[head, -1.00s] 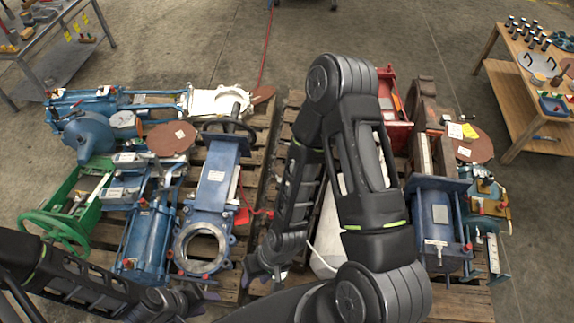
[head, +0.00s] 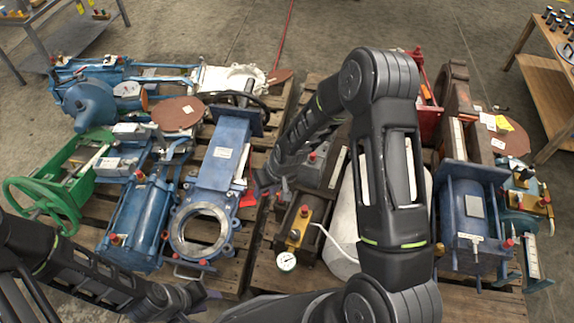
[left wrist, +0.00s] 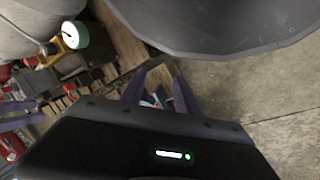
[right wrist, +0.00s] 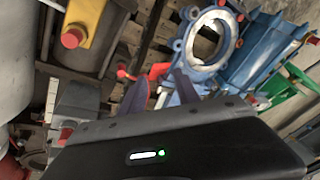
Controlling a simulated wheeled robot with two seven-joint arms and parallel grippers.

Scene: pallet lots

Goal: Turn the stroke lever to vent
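I cannot tell for sure which part is the stroke lever. A small red lever-like part (head: 248,198) sits beside the blue gate valve (head: 222,165); in the right wrist view the red part (right wrist: 128,74) lies just beyond my fingertips. A brass block with a red knob (head: 300,226) and a round gauge (head: 286,261) sit on the dark cylinder to its right. My right gripper (head: 263,188) is open and empty, apart from the red part; its fingers show spread in the right wrist view (right wrist: 160,76). My left gripper (head: 198,298) is open and empty, low over the near pallet edge.
Blue actuators (head: 135,220) and a green handwheel (head: 45,205) crowd the left pallet. A white rounded body (head: 347,215) and another blue actuator (head: 472,215) stand on the right pallet. A wooden table (head: 555,85) is at upper right.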

